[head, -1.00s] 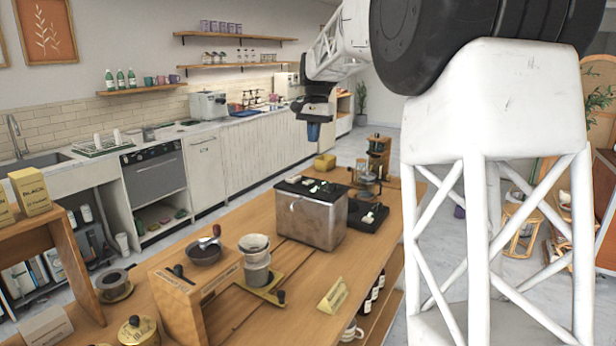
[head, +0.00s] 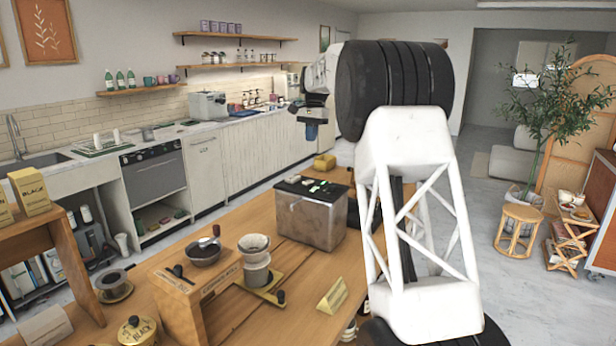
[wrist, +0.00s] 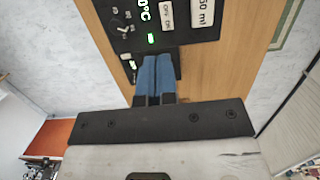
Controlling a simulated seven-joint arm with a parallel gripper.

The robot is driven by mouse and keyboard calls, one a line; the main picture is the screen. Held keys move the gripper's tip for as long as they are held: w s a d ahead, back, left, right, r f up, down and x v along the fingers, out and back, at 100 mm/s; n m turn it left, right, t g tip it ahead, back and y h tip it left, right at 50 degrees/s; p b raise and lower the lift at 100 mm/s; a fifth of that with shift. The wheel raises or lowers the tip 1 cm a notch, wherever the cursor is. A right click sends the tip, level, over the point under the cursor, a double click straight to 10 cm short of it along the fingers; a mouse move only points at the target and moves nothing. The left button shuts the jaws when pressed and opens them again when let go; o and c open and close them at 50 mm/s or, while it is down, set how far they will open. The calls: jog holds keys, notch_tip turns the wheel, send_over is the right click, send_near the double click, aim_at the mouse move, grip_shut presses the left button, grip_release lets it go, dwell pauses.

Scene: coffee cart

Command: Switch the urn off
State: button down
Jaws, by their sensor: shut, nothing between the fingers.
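The urn looks to be the steel box with a black top (head: 311,217) on the wooden counter in the head view. In the wrist view a black control panel (wrist: 190,32) shows a lit temperature readout, small green lights, a white "OFF ON" label (wrist: 166,14) and a "50 ml" label. I cannot tell which way the switch is set. My gripper (head: 311,131) is shut and empty, its blue fingers pointing down, above and beyond the box in the head picture. In the wrist view my gripper (wrist: 158,58) overlaps the panel's near edge and hides part of it; contact is unclear.
The wooden counter (head: 235,310) also bears a dripper on a stand (head: 257,262), a dark bowl (head: 204,253), a folded yellow card (head: 333,295) and a yellow block (head: 324,161) at the far end. My arm hides the counter's right side.

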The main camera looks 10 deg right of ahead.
aim_at(308, 182)
jog(key=shift+w+d+f, duration=0.15)
jog(key=shift+w+f, duration=0.1)
jog(key=shift+w, duration=0.35)
jog(key=shift+f, duration=0.2)
jog(key=f, duration=0.4)
jog(key=s+a+f, duration=0.1)
jog(key=f, duration=0.8)
jog(key=shift+s+a+f, duration=0.25)
jog(key=shift+s, duration=0.05)
